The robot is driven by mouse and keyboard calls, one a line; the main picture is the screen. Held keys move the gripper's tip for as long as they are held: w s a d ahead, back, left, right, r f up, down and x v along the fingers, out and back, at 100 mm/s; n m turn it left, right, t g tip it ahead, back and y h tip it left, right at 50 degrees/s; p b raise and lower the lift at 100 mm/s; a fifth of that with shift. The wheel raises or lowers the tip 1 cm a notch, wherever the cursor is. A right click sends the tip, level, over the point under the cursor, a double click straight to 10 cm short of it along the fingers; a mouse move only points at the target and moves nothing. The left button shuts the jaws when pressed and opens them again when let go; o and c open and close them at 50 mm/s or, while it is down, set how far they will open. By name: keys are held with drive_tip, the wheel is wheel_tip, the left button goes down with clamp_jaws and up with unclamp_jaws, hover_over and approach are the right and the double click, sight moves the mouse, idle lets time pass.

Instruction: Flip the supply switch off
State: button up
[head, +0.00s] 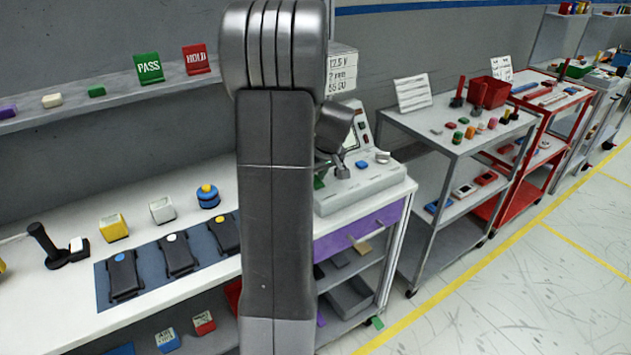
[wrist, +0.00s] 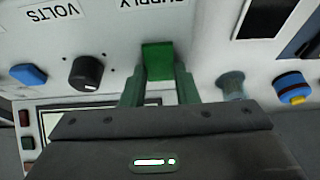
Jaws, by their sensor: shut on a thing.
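The supply switch (wrist: 158,60) is a green lever on the pale panel, under the upside-down "SUPPLY" lettering in the wrist view. My gripper (wrist: 158,88) has its two fingers on either side of the switch and is shut on it. In the head view my gripper (head: 342,172) is down at the grey test unit (head: 365,193) on the white bench, partly behind my arm. The switch cannot be made out clearly there, and its exact tilt is hard to tell.
Beside the switch in the wrist view are a black knob (wrist: 87,73), a blue button (wrist: 28,75), a grey-blue knob (wrist: 231,84) and a blue-and-yellow button (wrist: 293,90).

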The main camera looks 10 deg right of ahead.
drive_tip(key=o, duration=1)
drive_tip(key=v, duration=1.4)
drive_tip(key=shift+w+f, duration=0.1)
drive_tip(key=x, duration=1.3)
drive_tip(key=shift+f, duration=0.25)
drive_tip(key=shift+w+f+p, duration=0.1)
drive_tip(key=shift+w+p, duration=0.05)
drive_tip(key=shift+p, duration=0.2)
